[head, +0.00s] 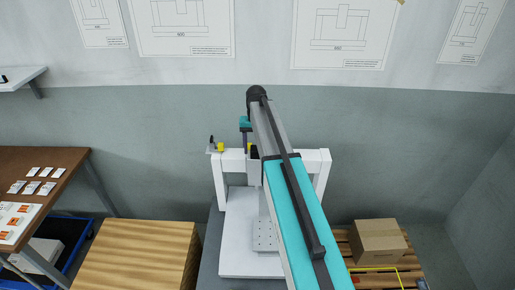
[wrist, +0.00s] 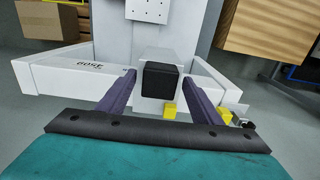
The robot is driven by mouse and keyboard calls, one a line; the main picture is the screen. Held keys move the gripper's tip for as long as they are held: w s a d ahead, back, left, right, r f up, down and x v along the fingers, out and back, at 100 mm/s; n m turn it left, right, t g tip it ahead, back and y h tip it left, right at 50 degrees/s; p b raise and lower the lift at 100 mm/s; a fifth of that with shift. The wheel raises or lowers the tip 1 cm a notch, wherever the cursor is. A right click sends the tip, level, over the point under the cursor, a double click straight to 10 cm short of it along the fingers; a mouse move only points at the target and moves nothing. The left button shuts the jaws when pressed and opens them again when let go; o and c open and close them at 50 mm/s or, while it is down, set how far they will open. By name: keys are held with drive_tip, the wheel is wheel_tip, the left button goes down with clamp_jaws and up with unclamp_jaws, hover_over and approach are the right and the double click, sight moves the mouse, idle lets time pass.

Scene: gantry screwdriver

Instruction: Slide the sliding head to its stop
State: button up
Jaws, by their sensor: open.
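The white gantry (head: 322,170) stands on a grey base, its crossbeam partly hidden behind my arm. The sliding head shows as a black block (wrist: 161,80) on a white carriage at the crossbeam; its black part also shows in the head view (head: 255,153). My gripper (wrist: 162,74) is open, with one dark finger on each side of the black block and visible gaps on both sides. A yellow piece (wrist: 168,111) sits by the carriage. Another yellow piece (wrist: 223,113), likely at the stop, sits toward the beam's end, apart from the first. In the head view it is at left (head: 220,147).
A wooden crate (head: 140,255) stands left of the gantry, and a brown table (head: 40,170) with cards is farther left. A cardboard box (head: 378,241) rests on a pallet at right. A perforated plate (head: 264,235) lies on the gantry's white bed.

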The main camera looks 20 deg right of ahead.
drive_tip(key=shift+f, duration=0.55)
clamp_jaws()
drive_tip(key=shift+w+a, duration=0.1)
